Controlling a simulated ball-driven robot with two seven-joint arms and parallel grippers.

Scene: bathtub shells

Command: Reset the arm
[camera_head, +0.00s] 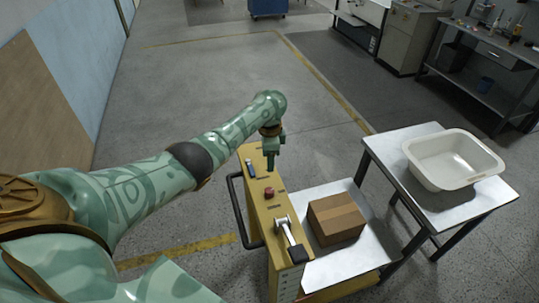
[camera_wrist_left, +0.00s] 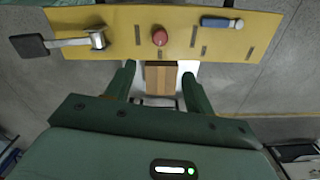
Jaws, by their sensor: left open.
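My left arm (camera_head: 150,187) reaches in from the left in the head view, with green patterned links and a dark elbow band. My left gripper (camera_head: 271,158) points down over the far end of the yellow panel (camera_head: 258,213). In the left wrist view its two fingers (camera_wrist_left: 158,75) are apart with nothing held between them. A brown cardboard box (camera_wrist_left: 160,78) shows beyond the gap, lower down and apart from the fingers. My right gripper is not in view.
The panel carries a red button (camera_head: 268,191), a lever with a black grip (camera_head: 297,253) and a blue-handled tool (camera_head: 250,168). The cardboard box (camera_head: 335,219) stands on a low white shelf to the right. A white tub (camera_head: 452,176) sits on the table (camera_head: 400,142). Open floor lies behind.

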